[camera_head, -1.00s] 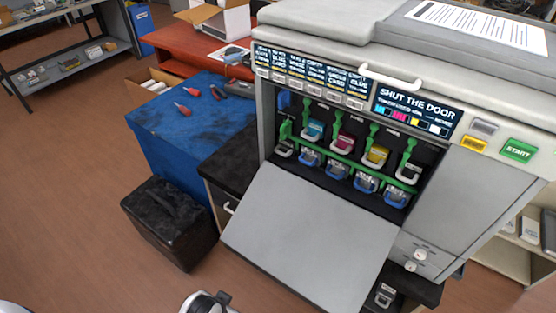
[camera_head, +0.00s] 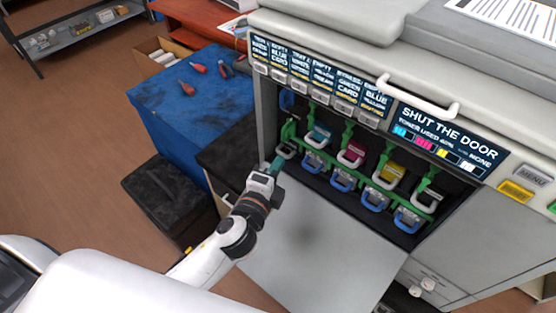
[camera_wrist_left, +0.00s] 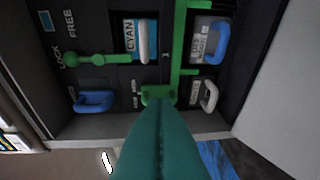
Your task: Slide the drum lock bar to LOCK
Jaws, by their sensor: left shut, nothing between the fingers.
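The long green bar (camera_head: 330,168) runs across the open printer bay, below the coloured cartridges. In the left wrist view part of it (camera_wrist_left: 178,72) runs up and down, with a green tab at its end by my fingers. The teal fingers of my left gripper (camera_head: 277,165) are shut and empty, at the bay's left end. In the wrist view the fingertips (camera_wrist_left: 159,104) overlap the green tab's lower edge; I cannot tell whether they touch. A round-knobbed green lever (camera_wrist_left: 97,59) points towards the word LOCK, with FREE beside it. Small white print by the tab is unreadable.
The printer's grey door (camera_head: 300,255) hangs open below the bay, under my left arm. Blue handles (camera_head: 342,180) stick out below the bar. A blue table (camera_head: 175,95) with red-handled tools and a black box (camera_head: 168,200) stand to the left.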

